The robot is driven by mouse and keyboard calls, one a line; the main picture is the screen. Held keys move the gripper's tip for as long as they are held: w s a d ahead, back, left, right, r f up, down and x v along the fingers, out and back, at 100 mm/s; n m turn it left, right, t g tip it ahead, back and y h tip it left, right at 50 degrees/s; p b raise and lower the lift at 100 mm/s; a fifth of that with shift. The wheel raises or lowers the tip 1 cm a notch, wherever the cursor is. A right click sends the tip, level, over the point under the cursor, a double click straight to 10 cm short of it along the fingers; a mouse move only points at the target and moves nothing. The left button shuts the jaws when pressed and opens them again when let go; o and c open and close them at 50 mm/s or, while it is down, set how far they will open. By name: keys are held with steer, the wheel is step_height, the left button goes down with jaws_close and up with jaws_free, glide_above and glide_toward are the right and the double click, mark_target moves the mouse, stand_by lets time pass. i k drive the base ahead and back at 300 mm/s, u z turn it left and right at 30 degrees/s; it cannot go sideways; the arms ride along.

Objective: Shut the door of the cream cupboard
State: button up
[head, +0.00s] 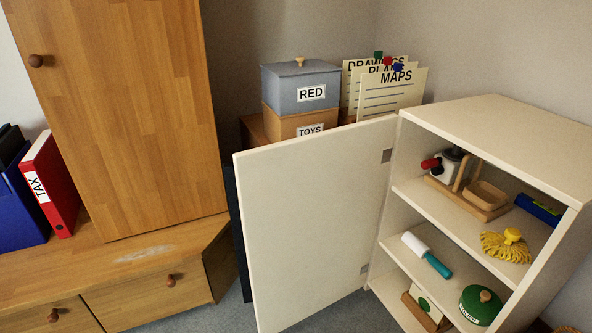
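The cream cupboard (505,130) stands at the right, its open front facing me and to the left. Its door (310,225) stands wide open, swung out to the left from hinges on the cupboard's left front edge. The door's inner face is toward me, with two grey hinge plates near its right edge. No handle shows on this face. Its outer face is hidden, and its bottom edge runs close to or past the lower edge of the view. My gripper is not in view.
Cupboard shelves hold a wooden tray (468,200), a yellow mop head (507,245), a lint roller (427,255) and a green round box (480,304). A wooden cabinet (120,110) stands left. Boxes (300,88) and labelled folders (390,92) are behind the door. Little floor shows.

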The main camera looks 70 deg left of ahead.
mark_target(310, 205)
steer(key=z, duration=1.35)
steer(key=k, duration=2.65)
steer(key=u, duration=1.65)
